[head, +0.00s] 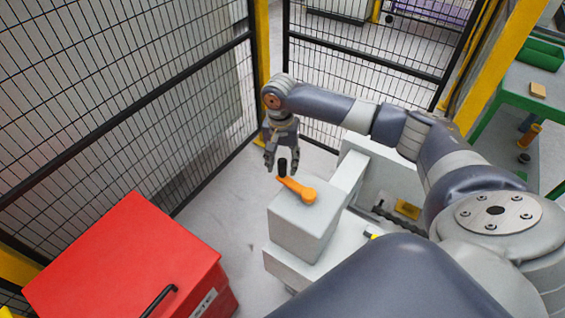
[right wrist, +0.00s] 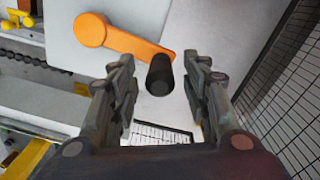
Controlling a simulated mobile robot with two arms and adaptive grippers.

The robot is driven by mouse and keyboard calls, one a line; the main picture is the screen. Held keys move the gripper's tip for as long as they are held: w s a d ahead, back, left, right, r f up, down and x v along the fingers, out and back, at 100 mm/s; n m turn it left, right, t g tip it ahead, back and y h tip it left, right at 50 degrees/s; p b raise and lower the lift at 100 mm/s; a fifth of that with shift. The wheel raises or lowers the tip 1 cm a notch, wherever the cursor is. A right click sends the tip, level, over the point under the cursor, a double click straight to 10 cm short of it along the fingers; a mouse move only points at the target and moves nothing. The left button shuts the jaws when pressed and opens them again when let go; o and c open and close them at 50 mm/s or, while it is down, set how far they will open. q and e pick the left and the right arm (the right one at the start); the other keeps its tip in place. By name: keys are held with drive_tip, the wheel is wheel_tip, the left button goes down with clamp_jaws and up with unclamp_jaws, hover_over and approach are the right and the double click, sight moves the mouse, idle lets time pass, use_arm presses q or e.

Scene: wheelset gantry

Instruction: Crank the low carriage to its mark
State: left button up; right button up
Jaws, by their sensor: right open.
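An orange crank (head: 297,189) lies across the top of a light grey box (head: 298,226) in the head view. Its black upright knob (head: 282,167) stands at the crank's far left end. In the right wrist view the orange crank (right wrist: 120,40) runs from its round hub to the black knob (right wrist: 159,75). My right gripper (head: 282,170) points down over the knob. Its fingers (right wrist: 160,88) are open, one on each side of the knob, with a gap on both sides. The carriage and its mark cannot be made out for certain. My left gripper is not in view.
A red cabinet (head: 125,262) with a black handle stands at the lower left. Black mesh fencing (head: 120,90) with yellow posts closes off the left and back. A green table (head: 530,95) stands at the right. A dark chain (head: 392,217) lies beside the grey box.

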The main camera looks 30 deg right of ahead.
drive_tip(key=shift+f, duration=0.55)
clamp_jaws()
drive_tip(key=shift+d+r+m+p, duration=0.1)
drive_tip(key=shift+d+m+p, duration=0.2)
drive_tip(key=shift+p, duration=0.35)
